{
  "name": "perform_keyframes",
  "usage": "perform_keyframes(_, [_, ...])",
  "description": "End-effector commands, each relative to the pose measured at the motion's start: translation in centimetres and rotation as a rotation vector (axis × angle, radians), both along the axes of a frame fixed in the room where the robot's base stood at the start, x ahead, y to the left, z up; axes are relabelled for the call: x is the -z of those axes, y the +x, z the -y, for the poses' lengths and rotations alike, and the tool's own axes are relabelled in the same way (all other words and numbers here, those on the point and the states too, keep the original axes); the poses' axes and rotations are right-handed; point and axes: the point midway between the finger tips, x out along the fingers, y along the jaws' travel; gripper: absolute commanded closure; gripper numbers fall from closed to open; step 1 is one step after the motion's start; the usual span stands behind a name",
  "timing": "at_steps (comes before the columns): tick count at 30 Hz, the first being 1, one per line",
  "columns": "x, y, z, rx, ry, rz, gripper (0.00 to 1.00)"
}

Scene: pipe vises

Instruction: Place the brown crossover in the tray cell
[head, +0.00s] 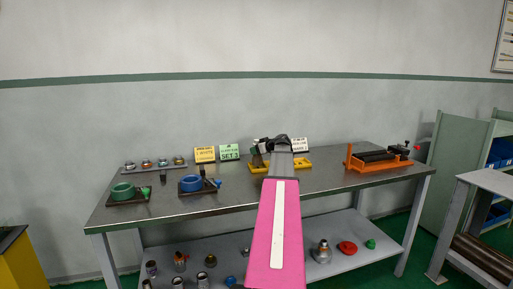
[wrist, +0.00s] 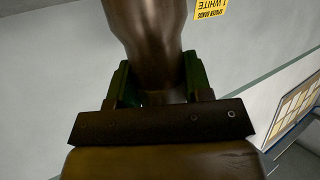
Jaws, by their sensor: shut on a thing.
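My gripper (wrist: 158,88) is shut on the brown crossover (wrist: 152,35), a shiny brown tube that rises out of the top of the wrist view between the two dark green-tinted fingers. Its far end is cut off there. In the head view my gripper (head: 277,143) is over the back middle of the workbench, above the yellow tray (head: 305,164). My pink and grey arm hides the tray's middle, so its cells cannot be made out. A small brown shape shows at the tray's left part, too small to identify.
The steel workbench (head: 330,182) holds yellow and green sign cards (head: 217,153) and a white card (head: 300,145) behind. A green vise (head: 122,192), a blue vise (head: 191,184) and a rack of fittings (head: 154,165) are left. An orange vise (head: 378,158) is right.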

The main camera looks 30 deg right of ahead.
Motion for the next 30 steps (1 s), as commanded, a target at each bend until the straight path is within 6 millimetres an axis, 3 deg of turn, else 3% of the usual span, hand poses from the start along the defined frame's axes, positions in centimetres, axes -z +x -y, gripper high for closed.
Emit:
perform_keyframes(5, [1.8,0.0,0.0,0.001,0.002,0.001,1.0])
perform_keyframes(16, [2.1,0.0,0.0,0.0,0.001,0.003,1.0])
perform_keyframes(17, [2.2,0.0,0.0,0.0,-0.001,0.0,0.51])
perform_keyframes(19, [2.2,0.0,0.0,0.0,-0.001,0.0,0.29])
perform_keyframes(30, [1.9,-0.2,0.0,0.0,-0.001,0.0,0.29])
